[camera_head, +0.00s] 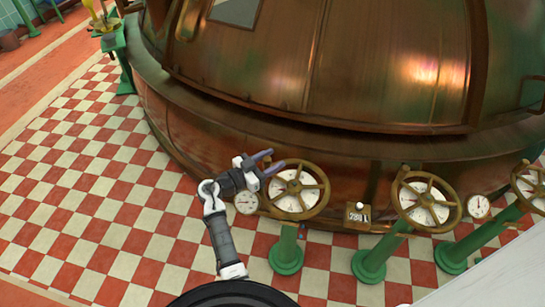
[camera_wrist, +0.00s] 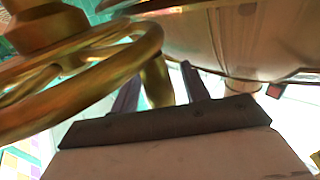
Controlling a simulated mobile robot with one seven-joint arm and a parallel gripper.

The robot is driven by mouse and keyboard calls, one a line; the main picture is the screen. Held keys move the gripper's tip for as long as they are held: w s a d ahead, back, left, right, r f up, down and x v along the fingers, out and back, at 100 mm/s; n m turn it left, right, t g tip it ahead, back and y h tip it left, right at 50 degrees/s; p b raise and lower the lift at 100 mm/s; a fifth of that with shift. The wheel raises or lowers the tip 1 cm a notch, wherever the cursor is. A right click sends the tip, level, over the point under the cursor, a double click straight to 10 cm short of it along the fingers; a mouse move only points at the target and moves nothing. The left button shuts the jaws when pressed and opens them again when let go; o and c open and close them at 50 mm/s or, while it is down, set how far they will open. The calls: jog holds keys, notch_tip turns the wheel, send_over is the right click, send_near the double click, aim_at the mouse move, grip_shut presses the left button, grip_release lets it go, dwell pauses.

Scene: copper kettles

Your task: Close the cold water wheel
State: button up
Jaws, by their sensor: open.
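Brass handwheels stand on green pedestals in front of the large copper kettle; no label that I can read says which is the cold water wheel. My gripper (camera_head: 269,163) is at the upper left rim of the leftmost wheel (camera_head: 325,188), which has a white dial behind its spokes. In the wrist view the brass rim (camera_wrist: 95,97) fills the left side, close to the fingers (camera_wrist: 160,88). The fingers are open, and a brass part (camera_wrist: 156,82) shows between them. I cannot tell whether they touch the rim.
A middle wheel (camera_head: 456,207) and a right wheel (camera_head: 519,187) stand further right. A small gauge (camera_head: 246,202) sits left of the leftmost wheel, and a counter box (camera_head: 358,213) right of it. The copper kettle (camera_head: 380,65) rises behind. The checkered floor (camera_head: 110,205) at left is clear.

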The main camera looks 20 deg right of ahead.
jog(key=shift+d, duration=0.35)
grip_shut()
jog(key=shift+w+f+b, duration=0.1)
jog(key=shift+b, duration=0.2)
